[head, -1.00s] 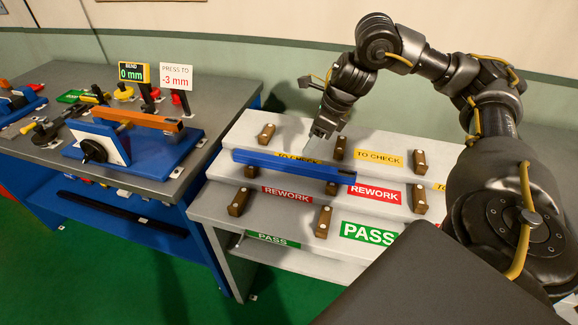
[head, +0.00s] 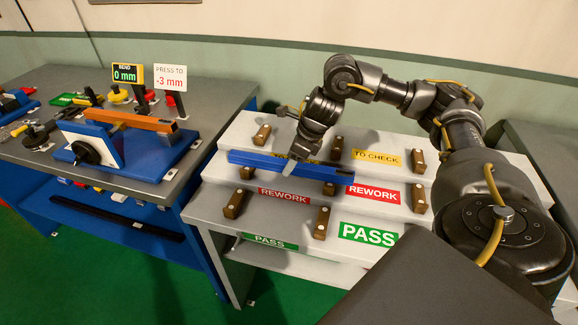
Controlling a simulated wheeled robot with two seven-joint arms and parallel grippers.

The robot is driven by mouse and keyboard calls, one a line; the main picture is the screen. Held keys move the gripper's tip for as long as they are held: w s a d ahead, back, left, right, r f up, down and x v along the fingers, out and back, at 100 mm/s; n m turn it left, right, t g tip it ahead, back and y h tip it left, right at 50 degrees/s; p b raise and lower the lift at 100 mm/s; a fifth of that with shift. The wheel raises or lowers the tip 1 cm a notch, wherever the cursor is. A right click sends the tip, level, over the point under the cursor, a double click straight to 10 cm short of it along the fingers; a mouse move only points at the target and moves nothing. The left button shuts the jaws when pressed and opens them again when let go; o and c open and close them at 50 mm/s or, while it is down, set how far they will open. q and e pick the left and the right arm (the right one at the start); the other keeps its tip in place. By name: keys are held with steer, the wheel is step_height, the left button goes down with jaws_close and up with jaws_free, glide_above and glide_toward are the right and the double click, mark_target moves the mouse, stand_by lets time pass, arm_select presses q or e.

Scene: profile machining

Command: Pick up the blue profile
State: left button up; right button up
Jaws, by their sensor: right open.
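The far finger is hard to make out. My left gripper is not in view.
The white stepped rack (head: 290,222) carries wooden blocks (head: 235,204) and TO CHECK, REWORK and PASS labels. On the left, a grey bench (head: 200,105) holds a blue press fixture with an orange bar (head: 130,119), a "0 mm" display and a "-3 mm" sign.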

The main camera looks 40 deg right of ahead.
steer(key=shift+a+f, duration=0.1)
steer(key=shift+f, duration=0.2)
steer(key=shift+c, duration=0.3)
jaws_close()
steer(key=shift+w+r, duration=0.1)
steer(key=shift+r, duration=0.05)
